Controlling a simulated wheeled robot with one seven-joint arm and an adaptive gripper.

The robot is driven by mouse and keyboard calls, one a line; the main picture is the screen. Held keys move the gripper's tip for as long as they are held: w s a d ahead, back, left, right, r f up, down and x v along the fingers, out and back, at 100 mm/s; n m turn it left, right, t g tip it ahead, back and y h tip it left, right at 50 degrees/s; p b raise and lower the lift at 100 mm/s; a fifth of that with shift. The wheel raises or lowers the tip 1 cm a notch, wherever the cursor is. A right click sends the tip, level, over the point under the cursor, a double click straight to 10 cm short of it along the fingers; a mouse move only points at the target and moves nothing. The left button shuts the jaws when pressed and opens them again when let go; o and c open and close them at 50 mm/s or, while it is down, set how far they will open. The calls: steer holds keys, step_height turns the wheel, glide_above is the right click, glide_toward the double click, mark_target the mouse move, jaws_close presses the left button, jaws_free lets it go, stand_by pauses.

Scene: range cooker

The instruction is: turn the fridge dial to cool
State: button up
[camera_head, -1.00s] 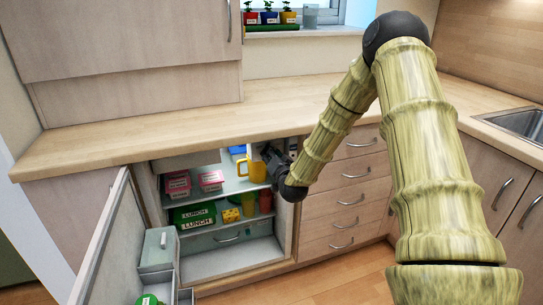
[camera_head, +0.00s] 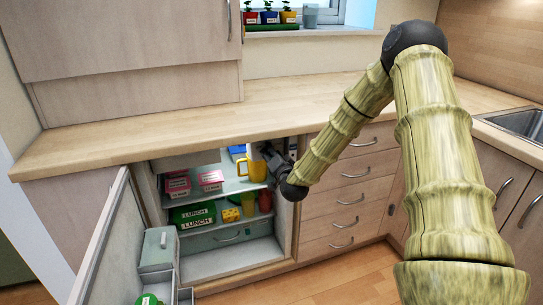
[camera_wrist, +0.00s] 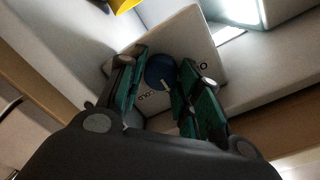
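The fridge dial (camera_wrist: 160,72) is a round dark blue knob with a pale pointer line. It sits on a light panel (camera_wrist: 190,42) with small dark lettering, partly readable as "COLD". In the wrist view my gripper (camera_wrist: 164,60) has its two green-padded fingers on either side of the dial, with the dial between or just beyond the tips. The fingers are apart; contact with the dial cannot be told. In the head view my gripper (camera_head: 266,152) reaches into the open fridge (camera_head: 220,240) at its upper right, and the dial is hidden there.
The fridge door (camera_head: 112,240) stands open at the left. A yellow mug (camera_head: 251,169) is on the upper shelf close to my gripper, with pink tubs (camera_head: 210,180) further left. Drawers (camera_head: 350,198) stand to the right.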

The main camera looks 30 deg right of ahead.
steer(key=shift+o, duration=1.3)
steer(key=shift+s, duration=0.1)
steer(key=v, duration=1.1)
steer(key=shift+s, duration=0.4)
steer(key=shift+a, duration=0.1)
